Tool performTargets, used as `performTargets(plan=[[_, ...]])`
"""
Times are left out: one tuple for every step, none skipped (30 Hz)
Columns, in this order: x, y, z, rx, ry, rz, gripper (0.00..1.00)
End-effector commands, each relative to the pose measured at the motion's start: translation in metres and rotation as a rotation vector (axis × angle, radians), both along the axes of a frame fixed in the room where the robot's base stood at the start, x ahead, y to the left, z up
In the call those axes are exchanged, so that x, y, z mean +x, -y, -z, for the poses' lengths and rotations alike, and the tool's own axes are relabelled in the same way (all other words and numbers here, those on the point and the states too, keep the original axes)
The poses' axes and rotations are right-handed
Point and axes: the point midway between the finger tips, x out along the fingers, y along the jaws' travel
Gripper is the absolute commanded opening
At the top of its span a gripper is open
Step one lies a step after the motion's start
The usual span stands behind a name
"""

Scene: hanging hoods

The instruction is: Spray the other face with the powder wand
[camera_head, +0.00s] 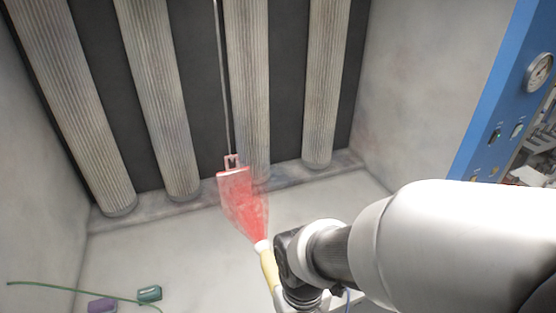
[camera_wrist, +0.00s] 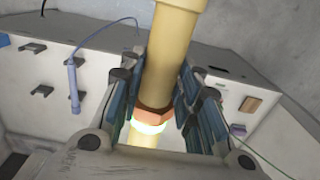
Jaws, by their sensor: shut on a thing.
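The yellow powder wand (camera_head: 267,265) points up and away from me, and a red powder cloud spreads from its tip. The hanging hood (camera_head: 235,173) hangs from a thin rod (camera_head: 223,80) by a small hook. Its top edge is pale, and the red cloud covers the face below, so how well it is coated is unclear. The wand's tip is below the hood, apart from it. In the wrist view, my gripper (camera_wrist: 161,95) is shut around the wand's yellow body (camera_wrist: 168,50), near an orange collar.
Several tall pleated filters (camera_head: 165,100) line the back wall. A green block (camera_head: 149,293), a purple block (camera_head: 102,306) and a green cable (camera_head: 60,287) are at lower left. A blue panel with a gauge (camera_head: 539,70) stands at right. A blue handle (camera_wrist: 73,85) hangs in the wrist view.

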Motion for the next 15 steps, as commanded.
performTargets(plan=[[-0.001,-0.001,-0.004,0.002,0.001,0.0,0.0],[-0.001,-0.001,-0.004,0.003,0.001,0.0,0.0],[-0.001,-0.002,-0.004,0.004,0.001,0.0,0.0],[-0.001,-0.002,-0.004,0.005,0.001,0.0,0.0],[0.0,-0.002,-0.004,0.005,0.001,0.0,0.0],[0.002,-0.003,-0.004,0.005,0.001,0.0,0.0],[0.003,-0.004,-0.004,0.006,0.0,0.0,0.0],[0.006,-0.005,-0.004,0.006,0.0,0.0,0.0],[0.01,-0.006,-0.004,0.006,0.0,0.0,0.0],[0.013,-0.006,-0.004,0.006,-0.001,0.0,0.0],[0.017,-0.008,-0.004,0.006,0.0,0.0,0.0],[0.022,-0.009,-0.003,0.006,0.0,0.001,0.0],[0.026,-0.01,-0.004,0.006,0.0,0.0,0.0],[0.031,-0.012,-0.004,0.006,0.0,0.0,0.0],[0.036,-0.013,-0.004,0.005,0.0,0.0,0.0]])
